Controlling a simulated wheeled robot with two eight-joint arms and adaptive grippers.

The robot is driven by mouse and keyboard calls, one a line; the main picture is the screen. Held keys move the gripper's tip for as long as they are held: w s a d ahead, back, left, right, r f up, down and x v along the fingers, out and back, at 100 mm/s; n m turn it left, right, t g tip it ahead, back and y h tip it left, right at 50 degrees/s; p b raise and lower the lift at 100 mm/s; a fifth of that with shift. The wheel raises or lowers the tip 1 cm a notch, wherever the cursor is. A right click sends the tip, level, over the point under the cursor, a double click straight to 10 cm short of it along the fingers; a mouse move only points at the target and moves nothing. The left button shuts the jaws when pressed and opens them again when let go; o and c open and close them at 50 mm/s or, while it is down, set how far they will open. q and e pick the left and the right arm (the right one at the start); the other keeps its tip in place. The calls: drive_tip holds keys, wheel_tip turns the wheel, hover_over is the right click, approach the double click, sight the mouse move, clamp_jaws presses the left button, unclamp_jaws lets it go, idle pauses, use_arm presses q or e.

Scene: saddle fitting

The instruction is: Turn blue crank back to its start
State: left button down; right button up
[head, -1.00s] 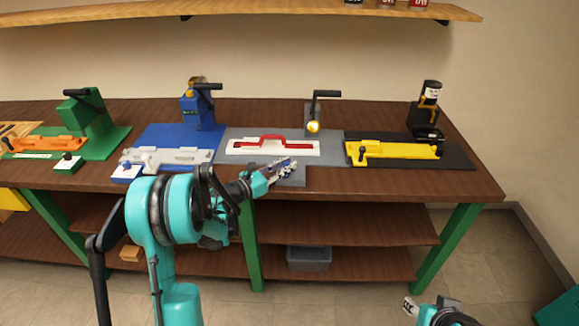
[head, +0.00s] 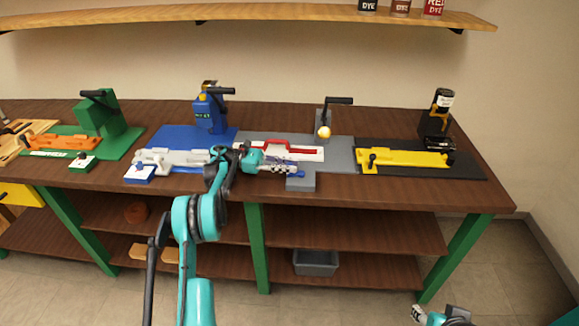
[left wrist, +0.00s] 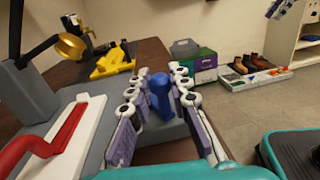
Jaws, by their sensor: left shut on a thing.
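A blue crank handle (left wrist: 158,88) stands upright between the fingers of my left gripper (left wrist: 157,100) in the left wrist view. My left gripper is shut on it. In the head view my left gripper (head: 294,169) lies over the front of the grey station, by a small grey block (head: 301,183), with a bit of blue showing at its fingertips. The base of the crank is mostly hidden by the fingers. My right gripper (head: 420,313) shows only in part at the bottom edge of the head view; its jaws are unclear.
A white plate with a red handle (head: 290,148) lies just behind my left gripper. A post with a black lever and brass ball (head: 324,131) stands behind it. The blue station (head: 182,140) is to the left, the yellow fixture (head: 405,158) to the right.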

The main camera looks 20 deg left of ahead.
use_arm(q)
drive_tip(key=shift+w+m+g, duration=0.2)
drive_tip(key=shift+m+g, duration=0.4)
drive_tip(key=shift+g, duration=0.3)
drive_tip(key=c, duration=1.4)
unclamp_jaws()
drive_tip(key=shift+o, duration=0.2)
wheel_tip(320, 180, up, 10)
